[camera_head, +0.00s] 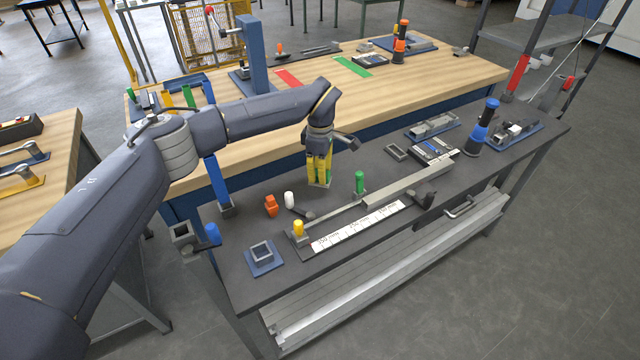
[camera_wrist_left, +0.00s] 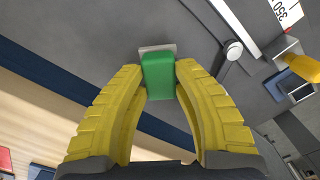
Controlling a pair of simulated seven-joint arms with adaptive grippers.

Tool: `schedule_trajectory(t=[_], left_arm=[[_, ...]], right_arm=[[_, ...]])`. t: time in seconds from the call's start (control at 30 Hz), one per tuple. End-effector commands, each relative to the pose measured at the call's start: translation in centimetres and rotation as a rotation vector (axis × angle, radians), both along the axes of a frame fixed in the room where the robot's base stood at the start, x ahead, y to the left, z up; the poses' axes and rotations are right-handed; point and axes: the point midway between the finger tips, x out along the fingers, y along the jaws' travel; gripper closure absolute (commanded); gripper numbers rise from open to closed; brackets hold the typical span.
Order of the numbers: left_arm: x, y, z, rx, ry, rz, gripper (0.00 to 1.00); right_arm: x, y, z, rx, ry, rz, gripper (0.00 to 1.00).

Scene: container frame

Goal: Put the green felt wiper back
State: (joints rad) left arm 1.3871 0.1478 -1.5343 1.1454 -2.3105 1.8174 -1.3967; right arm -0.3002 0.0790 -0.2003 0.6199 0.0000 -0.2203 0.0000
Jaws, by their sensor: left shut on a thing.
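The green felt wiper (camera_wrist_left: 158,77) is a green block with a pale grey plate at its far end. It sits between the yellow fingers of my left gripper (camera_wrist_left: 160,75) in the left wrist view. In the head view, my left gripper (camera_head: 319,182) points down over the dark bench top, near its back edge, with a little green showing by the fingers. The fingers hide most of the wiper there, and I cannot tell whether it touches the bench. My right gripper is not in view.
An open grey square holder on a blue plate (camera_head: 262,253) stands at the front left of the dark bench (camera_head: 250,293). A green knob (camera_head: 360,182), a white peg (camera_head: 289,200), an orange piece (camera_head: 271,206) and a ruled scale (camera_head: 360,228) lie near the gripper.

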Motion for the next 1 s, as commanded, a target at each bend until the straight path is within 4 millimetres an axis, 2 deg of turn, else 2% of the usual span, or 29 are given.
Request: schedule_trajectory(t=[0.27, 0.57, 1.0], left_arm=[[0.0, 0.0, -1.2, 0.001, 0.002, 0.001, 1.0], [0.0, 0.0, -4.6, 0.0, 0.001, 0.0, 1.0], [0.0, 0.0, -5.0, 0.001, 0.001, 0.0, 1.0]], right_arm=[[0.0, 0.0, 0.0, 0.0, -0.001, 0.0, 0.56], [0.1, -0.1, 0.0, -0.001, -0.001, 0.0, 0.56], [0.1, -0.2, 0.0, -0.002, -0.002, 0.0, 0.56]])
